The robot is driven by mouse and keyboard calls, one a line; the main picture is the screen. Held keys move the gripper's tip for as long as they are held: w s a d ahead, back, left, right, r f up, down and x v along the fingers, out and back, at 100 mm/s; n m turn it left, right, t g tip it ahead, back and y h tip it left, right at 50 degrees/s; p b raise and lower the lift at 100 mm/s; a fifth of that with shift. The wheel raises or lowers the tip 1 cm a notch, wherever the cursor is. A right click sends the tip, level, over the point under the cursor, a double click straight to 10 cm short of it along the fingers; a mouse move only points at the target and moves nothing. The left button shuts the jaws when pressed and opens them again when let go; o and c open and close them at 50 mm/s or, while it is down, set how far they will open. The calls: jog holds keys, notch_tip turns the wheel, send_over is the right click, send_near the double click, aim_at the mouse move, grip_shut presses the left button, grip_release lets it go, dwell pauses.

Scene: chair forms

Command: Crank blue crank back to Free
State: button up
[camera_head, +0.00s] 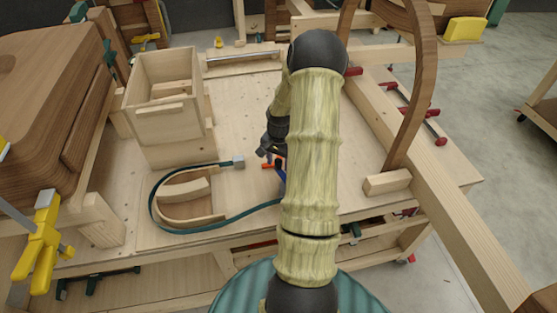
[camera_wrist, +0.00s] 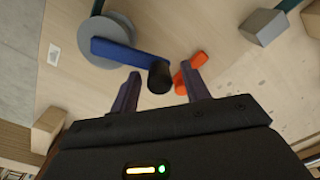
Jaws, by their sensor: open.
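The blue crank (camera_wrist: 122,54) is a blue arm on a round grey disc (camera_wrist: 88,42) in the wrist view. A dark knob (camera_wrist: 159,76) sits at the arm's free end. My gripper (camera_wrist: 160,72) is open, with the knob between its two fingertips. I cannot tell whether either finger touches it. An orange lever (camera_wrist: 190,72) lies beside the right finger. In the head view my gripper (camera_head: 266,150) is over the workbench, partly hidden by my arm. Only a bit of the blue crank (camera_head: 281,175) shows there, below the orange lever (camera_head: 270,165).
A grey block (camera_wrist: 263,27) is at the top right of the wrist view. In the head view a teal strap (camera_head: 238,217) curves around a wooden form (camera_head: 190,190) left of my gripper. A wooden box (camera_head: 165,95) stands behind it.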

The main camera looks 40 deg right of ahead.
grip_shut()
jog(key=shift+d, duration=0.15)
